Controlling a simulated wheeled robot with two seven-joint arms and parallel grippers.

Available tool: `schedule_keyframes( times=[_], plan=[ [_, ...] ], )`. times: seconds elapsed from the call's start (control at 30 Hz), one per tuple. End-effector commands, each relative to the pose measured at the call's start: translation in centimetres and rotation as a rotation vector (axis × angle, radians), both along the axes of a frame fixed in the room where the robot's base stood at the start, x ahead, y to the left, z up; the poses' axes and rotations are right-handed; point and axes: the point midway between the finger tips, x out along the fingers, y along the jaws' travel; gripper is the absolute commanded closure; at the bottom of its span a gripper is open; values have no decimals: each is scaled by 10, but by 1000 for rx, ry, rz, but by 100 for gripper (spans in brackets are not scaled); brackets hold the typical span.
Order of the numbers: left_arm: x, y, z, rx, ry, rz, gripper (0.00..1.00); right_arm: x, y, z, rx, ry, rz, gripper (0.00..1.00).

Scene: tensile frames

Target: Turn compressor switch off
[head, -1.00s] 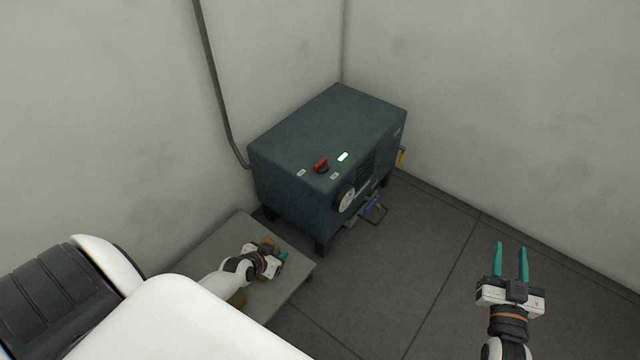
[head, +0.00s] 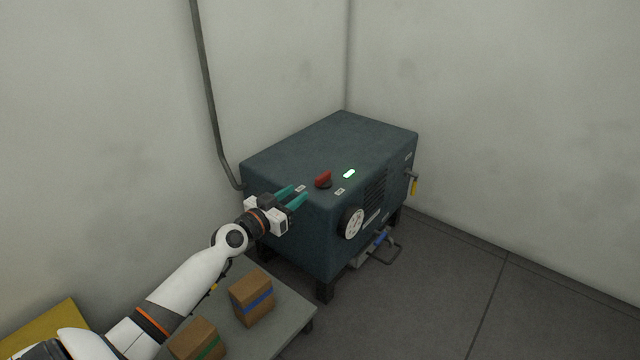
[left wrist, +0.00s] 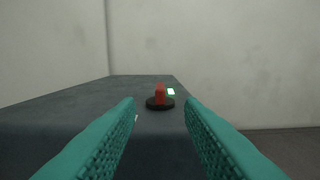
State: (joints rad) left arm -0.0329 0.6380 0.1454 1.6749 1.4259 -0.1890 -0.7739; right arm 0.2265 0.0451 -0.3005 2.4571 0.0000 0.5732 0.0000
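The compressor (head: 290,180) is a dark blue-grey box in the room's corner. Its red rotary switch (head: 323,179) sits on top near the front edge, between two small white labels. A lit green indicator (head: 349,173) is beside it. My left gripper (head: 297,195) is open and empty at the top front edge, its teal fingers pointing toward the switch. In the left wrist view the red switch (left wrist: 160,95) on its black base shows ahead between the two fingers, apart from them. My right gripper is out of view.
A low grey table (head: 285,325) stands in front, carrying a box with a blue band (head: 252,297) and a box with a green band (head: 196,340). A gauge (head: 352,223) is on the compressor's front. A pipe (head: 210,100) runs down the left wall. Floor at right is clear.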

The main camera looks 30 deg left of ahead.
Motion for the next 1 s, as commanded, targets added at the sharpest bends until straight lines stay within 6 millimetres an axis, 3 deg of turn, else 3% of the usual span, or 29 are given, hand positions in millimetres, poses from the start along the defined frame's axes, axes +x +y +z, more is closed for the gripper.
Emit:
schedule_keyframes(
  times=[0.5, 0.7, 1.0],
  plan=[
    [91, -7, -2, -2, 0, 1, 65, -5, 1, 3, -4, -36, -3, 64],
    [106, -9, -1, 0, 2, 0, 65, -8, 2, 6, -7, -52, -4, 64],
    [108, -9, -1, 0, 3, 0, 65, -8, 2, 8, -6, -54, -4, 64]
  ],
)
